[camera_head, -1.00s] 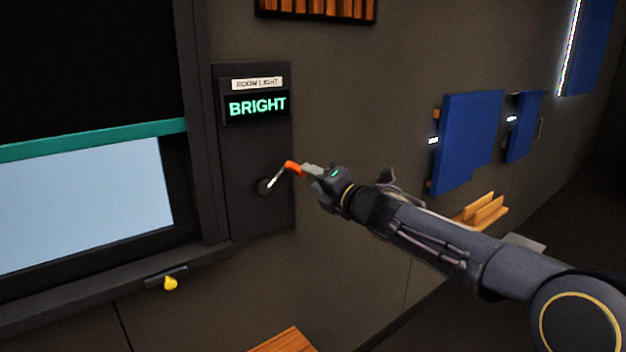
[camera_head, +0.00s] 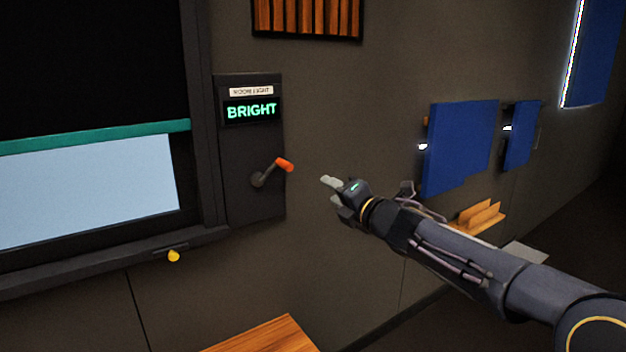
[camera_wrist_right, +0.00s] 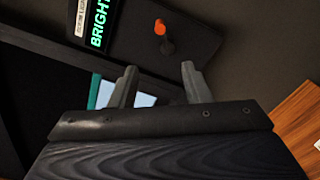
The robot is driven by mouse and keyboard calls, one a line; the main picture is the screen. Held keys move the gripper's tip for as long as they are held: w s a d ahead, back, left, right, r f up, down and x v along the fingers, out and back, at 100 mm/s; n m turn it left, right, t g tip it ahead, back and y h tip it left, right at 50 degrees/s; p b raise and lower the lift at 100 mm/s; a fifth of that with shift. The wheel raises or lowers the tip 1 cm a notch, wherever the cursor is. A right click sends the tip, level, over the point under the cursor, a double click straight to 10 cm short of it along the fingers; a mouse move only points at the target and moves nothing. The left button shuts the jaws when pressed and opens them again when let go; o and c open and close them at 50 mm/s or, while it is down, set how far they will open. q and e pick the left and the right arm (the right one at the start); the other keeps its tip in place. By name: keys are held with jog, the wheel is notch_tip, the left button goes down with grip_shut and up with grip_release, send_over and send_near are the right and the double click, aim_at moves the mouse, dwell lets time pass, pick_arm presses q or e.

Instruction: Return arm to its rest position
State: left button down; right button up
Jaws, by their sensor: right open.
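My right arm (camera_head: 450,245) comes in from the lower right of the head view. Its gripper (camera_head: 330,190) is open and empty, to the right of the lever and apart from it. The lever (camera_head: 270,172) has a grey shaft and an orange-red tip and sticks out of a dark wall panel (camera_head: 240,205). The panel's display (camera_head: 251,110) reads BRIGHT in green. In the right wrist view the gripper's two fingers (camera_wrist_right: 158,85) stand apart, with the lever's orange tip (camera_wrist_right: 160,27) beyond them. My left gripper is not in view.
A framed board (camera_head: 90,190) with a teal bar is at the left, with a yellow knob (camera_head: 173,256) below. Blue panels (camera_head: 460,145) and a wooden wall holder (camera_head: 480,217) are behind my right arm. A wooden surface (camera_head: 270,338) is at the bottom.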

jog(key=s+d+f+m+g+h+p, duration=0.15)
jog(key=s+d+m+h, duration=0.25)
jog(key=s+d+m, duration=0.45)
jog(key=s+d+f+m+h+p, duration=0.1)
jog(key=s+d+m+h+p, duration=0.1)
jog(key=s+d+m+h, duration=0.6)
pick_arm(q)
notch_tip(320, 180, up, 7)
jog(key=p, duration=0.3)
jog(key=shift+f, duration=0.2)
pick_arm(e)
jog(key=s+f+m+g+y, duration=0.2)
jog(key=s+f+m, duration=0.2)
jog(key=s, duration=0.5)
jog(key=s+f+m+g+y, duration=0.2)
jog(key=s+f+m, duration=0.3)
jog(key=s, duration=0.4)
jog(key=s+a+f+m+g+y, duration=0.1)
jog(key=s+f+m+g, duration=0.3)
jog(key=s, duration=0.5)
jog(key=f+m, duration=0.1)
jog(key=m, duration=0.1)
jog(key=shift+s+m+y, duration=0.25)
jog(key=shift+m+y, duration=0.1)
jog(key=shift+y, duration=0.05)
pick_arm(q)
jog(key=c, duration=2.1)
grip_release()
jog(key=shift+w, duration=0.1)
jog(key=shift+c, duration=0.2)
